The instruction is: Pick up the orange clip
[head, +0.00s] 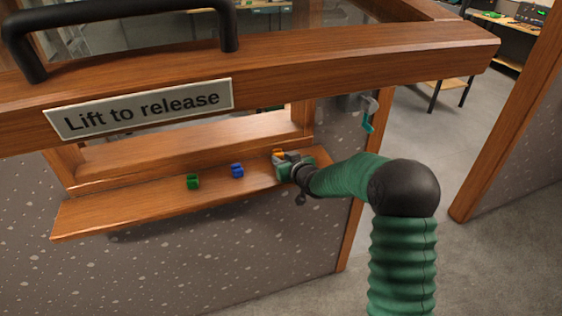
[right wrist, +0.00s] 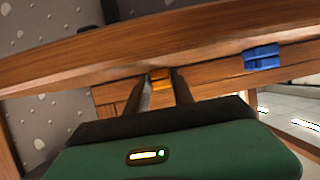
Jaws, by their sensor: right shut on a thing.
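The orange clip (right wrist: 160,79) shows between the two dark fingers of my right gripper (right wrist: 161,88) in the right wrist view. In the head view the orange clip (head: 278,153) is a small patch at the gripper's far end, mostly hidden by it. My right gripper (head: 283,158) is shut on the clip at the right end of the wooden shelf (head: 120,214). Whether the clip touches the shelf I cannot tell. My left gripper is not in view.
A blue clip (head: 237,170) and a green clip (head: 193,181) stand on the shelf left of my right gripper. A wooden rail with a "Lift to release" sign (head: 140,110) and a black handle (head: 130,8) is above. A teal-handled hook (head: 368,115) hangs at the right.

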